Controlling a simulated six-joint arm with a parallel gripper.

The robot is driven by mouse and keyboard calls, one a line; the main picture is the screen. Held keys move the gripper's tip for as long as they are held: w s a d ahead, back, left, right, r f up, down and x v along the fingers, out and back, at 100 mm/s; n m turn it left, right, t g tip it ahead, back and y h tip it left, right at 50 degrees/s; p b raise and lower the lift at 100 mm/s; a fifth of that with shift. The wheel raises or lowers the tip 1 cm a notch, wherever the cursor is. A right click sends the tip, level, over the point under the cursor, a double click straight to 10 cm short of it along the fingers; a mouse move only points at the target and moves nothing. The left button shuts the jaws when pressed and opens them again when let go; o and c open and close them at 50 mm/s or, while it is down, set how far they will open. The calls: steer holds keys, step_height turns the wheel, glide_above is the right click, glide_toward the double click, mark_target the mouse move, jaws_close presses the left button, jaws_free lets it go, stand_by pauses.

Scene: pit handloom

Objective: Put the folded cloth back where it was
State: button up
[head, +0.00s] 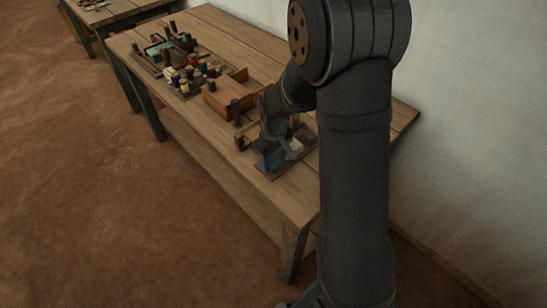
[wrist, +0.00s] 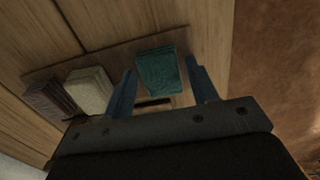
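A teal folded cloth (wrist: 160,70) lies flat on a wooden board (wrist: 112,52) in the wrist view. It is at the board's end nearest the bare floor. My gripper (wrist: 160,66) is open, with one blue finger on each side of the teal cloth in the picture and nothing clearly held. I cannot tell whether the fingers touch it. A cream folded cloth (wrist: 89,90) and a dark brown folded cloth (wrist: 50,98) lie on the same board to the left. In the head view my gripper (head: 288,150) is low over the board (head: 272,175) and partly hides the cloths.
The wooden table (head: 195,120) also carries a brown wooden box (head: 222,99) beside the board and trays of several spools (head: 190,75) farther back. A pale wall (head: 465,120) runs along the right. The table's front edge drops to bare floor.

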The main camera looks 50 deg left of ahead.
mark_target(274, 161)
steer(key=shift+o, duration=0.4)
steer(key=shift+r, duration=0.1)
steer(key=shift+r, duration=0.25)
step_height(274, 161, up, 12)
steer(key=shift+f, duration=0.15)
step_height(274, 161, down, 12)
steer(key=shift+f, duration=0.1)
steer(key=shift+r, duration=1.8)
